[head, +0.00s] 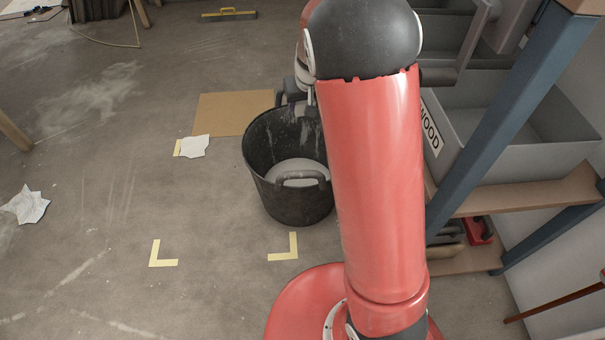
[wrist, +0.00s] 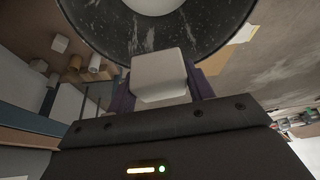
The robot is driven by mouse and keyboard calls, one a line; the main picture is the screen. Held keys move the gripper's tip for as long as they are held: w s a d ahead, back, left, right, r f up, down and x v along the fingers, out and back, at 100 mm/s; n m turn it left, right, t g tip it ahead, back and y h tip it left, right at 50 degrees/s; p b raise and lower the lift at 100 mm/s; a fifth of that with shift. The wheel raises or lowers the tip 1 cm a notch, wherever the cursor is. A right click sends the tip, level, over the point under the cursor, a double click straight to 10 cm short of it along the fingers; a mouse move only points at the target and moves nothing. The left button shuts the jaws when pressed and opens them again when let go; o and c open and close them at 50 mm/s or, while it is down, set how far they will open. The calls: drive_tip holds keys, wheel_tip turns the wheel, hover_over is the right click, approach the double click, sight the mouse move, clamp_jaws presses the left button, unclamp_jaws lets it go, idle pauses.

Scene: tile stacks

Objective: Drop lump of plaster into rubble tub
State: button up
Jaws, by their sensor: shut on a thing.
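The lump of plaster (wrist: 158,76) is a pale, block-like piece in the wrist view. My gripper (wrist: 160,92) is shut on it, with a dark finger on each side. The black rubble tub (head: 268,190) stands on the floor beside my red arm in the head view. Its scuffed inner wall and a round white patch inside also show just beyond the lump in the wrist view. The lump appears to be over or at the tub's opening; its height above the rim is hard to judge. My arm hides the tub's right side and most of the gripper in the head view.
A tan board (head: 232,112) lies behind the tub, and a torn white sheet (head: 193,146) lies left of it. Yellow corner marks (head: 284,247) are on the floor in front. Shelving with a grey WOOD bin (head: 500,150) stands close on the right. The left floor is mostly clear.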

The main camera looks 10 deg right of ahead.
drive_tip(key=o, duration=1.1)
drive_tip(key=shift+r, duration=0.1)
drive_tip(key=p+v, duration=0.1)
drive_tip(key=v, duration=0.6)
drive_tip(key=shift+s+r, duration=0.2)
drive_tip(key=shift+r, duration=0.1)
